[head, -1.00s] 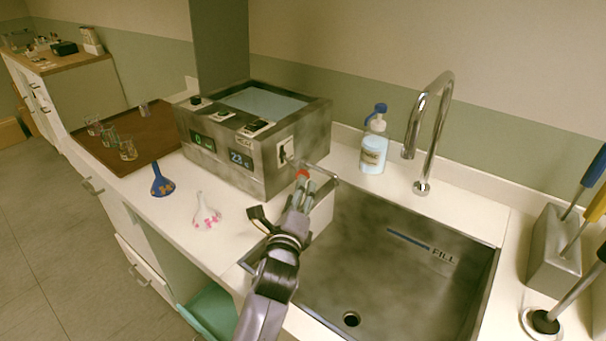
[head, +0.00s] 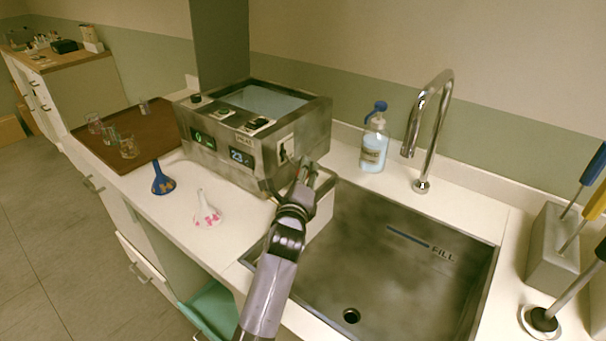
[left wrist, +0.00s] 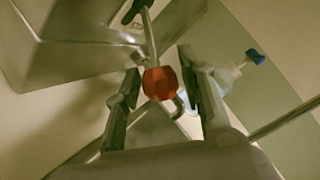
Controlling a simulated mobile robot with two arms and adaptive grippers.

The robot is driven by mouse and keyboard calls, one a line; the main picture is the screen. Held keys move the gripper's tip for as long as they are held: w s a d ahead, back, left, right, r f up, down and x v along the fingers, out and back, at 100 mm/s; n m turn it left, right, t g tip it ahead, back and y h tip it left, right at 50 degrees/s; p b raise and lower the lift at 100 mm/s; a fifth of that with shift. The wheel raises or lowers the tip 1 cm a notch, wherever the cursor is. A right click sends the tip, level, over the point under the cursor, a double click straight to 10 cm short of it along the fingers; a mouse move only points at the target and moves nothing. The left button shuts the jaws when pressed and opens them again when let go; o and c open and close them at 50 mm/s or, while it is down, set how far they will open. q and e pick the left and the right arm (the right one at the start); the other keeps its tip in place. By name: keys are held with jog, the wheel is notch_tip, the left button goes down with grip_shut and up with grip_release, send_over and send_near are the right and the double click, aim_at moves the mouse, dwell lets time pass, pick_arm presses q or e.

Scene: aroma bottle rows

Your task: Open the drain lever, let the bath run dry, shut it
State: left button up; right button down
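The metal bath (head: 226,150) stands on the counter to the left of the sink, with pale bluish liquid (head: 264,100) inside. Its front has green and blue displays, the blue one reading about 23. In the left wrist view the drain lever shows as a rod ending in a red knob (left wrist: 160,83). My left gripper (head: 308,170) is at the bath's right side, over the sink's left edge, and hides the knob in the head view. In the left wrist view its fingers (left wrist: 158,72) are apart, one on each side of the knob, with gaps visible. My right gripper is out of view.
The sink (head: 400,275) with a drain hole lies to the right, below a tall faucet (head: 430,135). A soap bottle (head: 374,148) stands behind. A brown tray (head: 160,127) holds several glasses.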

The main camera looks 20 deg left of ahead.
pick_arm(q)
grip_shut()
dwell(0.4)
jog(key=shift+r, duration=0.1)
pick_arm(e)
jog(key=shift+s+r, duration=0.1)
